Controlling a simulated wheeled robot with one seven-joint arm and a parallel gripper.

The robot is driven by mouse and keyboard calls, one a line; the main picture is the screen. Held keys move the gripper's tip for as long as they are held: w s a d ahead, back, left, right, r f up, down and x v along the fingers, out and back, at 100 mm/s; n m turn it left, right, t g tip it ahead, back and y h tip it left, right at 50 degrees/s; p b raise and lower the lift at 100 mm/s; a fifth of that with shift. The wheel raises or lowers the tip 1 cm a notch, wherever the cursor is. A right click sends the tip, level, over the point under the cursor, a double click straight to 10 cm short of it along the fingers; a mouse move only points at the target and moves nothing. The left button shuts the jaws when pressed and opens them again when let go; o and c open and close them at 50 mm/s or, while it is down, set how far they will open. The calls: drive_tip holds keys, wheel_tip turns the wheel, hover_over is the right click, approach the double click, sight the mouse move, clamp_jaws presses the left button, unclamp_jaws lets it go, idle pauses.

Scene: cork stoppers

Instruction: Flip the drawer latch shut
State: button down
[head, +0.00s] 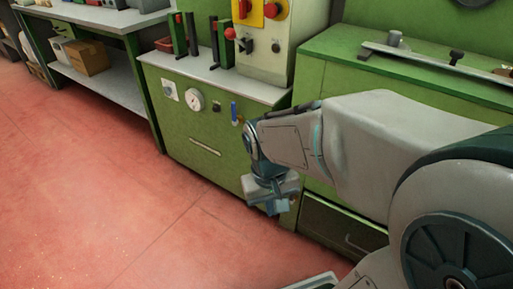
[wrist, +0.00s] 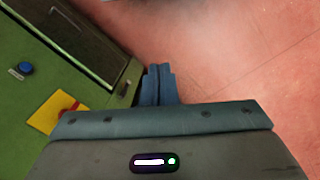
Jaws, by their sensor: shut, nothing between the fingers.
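My gripper (head: 277,205) hangs at the end of my arm, in front of the green machine's lower front. In the wrist view its two blue-grey fingers (wrist: 159,84) are together, with nothing between them. A dark drawer front (head: 345,229) with a thin handle shows low in the right green cabinet in the head view, partly behind my arm. In the wrist view a dark panel in a green frame (wrist: 90,45), perhaps the same drawer, lies left of the fingers.
The green machine front (head: 205,128) carries a gauge (head: 195,100) and a blue lever (head: 235,113). A control box with red knobs (head: 273,40) stands on top. A shelf with a cardboard box (head: 86,58) is at the back left. The red floor (head: 90,190) is clear at left.

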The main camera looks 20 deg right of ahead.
drive_tip(key=w+d+f+g+h+p, duration=0.3)
drive_tip(key=w+d+f+h, duration=0.2)
drive_tip(key=w+f+h, duration=0.85)
drive_tip(key=w+a+f+n+t+h+p, duration=0.1)
drive_tip(key=w+f+t, duration=0.3)
drive_tip(key=f, duration=0.4)
drive_tip(key=w+a+f+n+t+h+p, duration=0.1)
drive_tip(key=w+f+n+t, duration=0.3)
drive_tip(key=f+t, duration=0.2)
wheel_tip(320, 180, down, 2)
drive_tip(key=shift+w+a+p, duration=0.2)
drive_tip(key=shift+w+p, duration=0.15)
drive_tip(key=shift+w, duration=0.05)
drive_tip(key=d+b, duration=0.3)
drive_tip(key=d, duration=0.8)
drive_tip(key=shift+w+d+b, duration=0.3)
drive_tip(key=shift+w+b, duration=0.05)
drive_tip(key=shift+w, duration=0.05)
